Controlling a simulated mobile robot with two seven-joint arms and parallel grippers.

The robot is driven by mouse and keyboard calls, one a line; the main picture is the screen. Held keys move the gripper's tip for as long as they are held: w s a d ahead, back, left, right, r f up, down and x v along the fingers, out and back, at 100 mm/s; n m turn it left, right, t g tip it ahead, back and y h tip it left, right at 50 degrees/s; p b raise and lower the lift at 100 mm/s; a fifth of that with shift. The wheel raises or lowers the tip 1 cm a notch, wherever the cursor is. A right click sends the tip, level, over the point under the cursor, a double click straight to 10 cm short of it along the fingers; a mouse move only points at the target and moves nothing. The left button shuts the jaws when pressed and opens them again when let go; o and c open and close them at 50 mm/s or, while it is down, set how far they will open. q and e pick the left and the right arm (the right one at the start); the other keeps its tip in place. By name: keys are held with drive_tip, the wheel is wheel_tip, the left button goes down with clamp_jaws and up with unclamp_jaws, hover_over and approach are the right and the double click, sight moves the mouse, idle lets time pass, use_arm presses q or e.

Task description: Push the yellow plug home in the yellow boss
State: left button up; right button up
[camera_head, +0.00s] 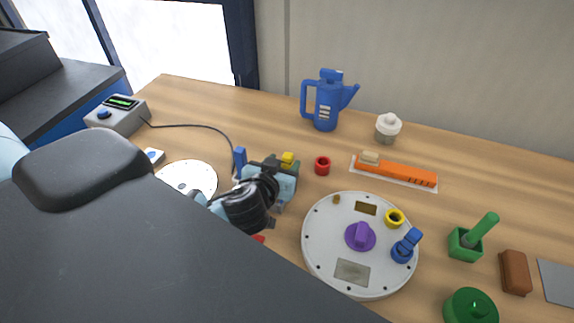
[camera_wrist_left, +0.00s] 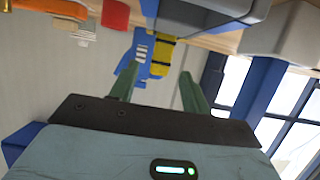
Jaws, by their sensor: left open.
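The yellow boss (camera_head: 395,217) is a ring with a dark hole on the round grey plate (camera_head: 325,262); no plug shows in it. A small yellow piece (camera_head: 287,159), seemingly the yellow plug, shows by the tips of my left gripper (camera_head: 276,164). In the left wrist view the yellow plug (camera_wrist_left: 162,57) appears between the two green fingers of the open left gripper (camera_wrist_left: 160,72), with dark bands on it. I cannot tell whether either finger touches it. My right gripper is not in view.
The plate also carries a purple knob (camera_head: 360,236) and a blue plug (camera_head: 406,244). A red ring (camera_head: 322,165), a blue can (camera_head: 327,103), a white jar (camera_head: 388,127) and an orange tool (camera_head: 397,174) stand behind.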

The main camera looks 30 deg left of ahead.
sight(286, 160)
use_arm(q)
drive_tip(key=x, duration=0.3)
drive_tip(key=shift+w, duration=0.25)
drive_tip(key=shift+w+a+f, duration=0.1)
drive_tip(key=shift+w+f, duration=0.05)
drive_tip(key=shift+w, duration=0.1)
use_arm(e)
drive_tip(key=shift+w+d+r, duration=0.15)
use_arm(q)
clamp_jaws()
drive_tip(key=shift+r, duration=0.2)
wheel_tip(286, 160, up, 8)
drive_tip(key=shift+r+p, duration=0.1)
drive_tip(key=shift+p, duration=0.35)
drive_tip(key=shift+r, duration=0.7)
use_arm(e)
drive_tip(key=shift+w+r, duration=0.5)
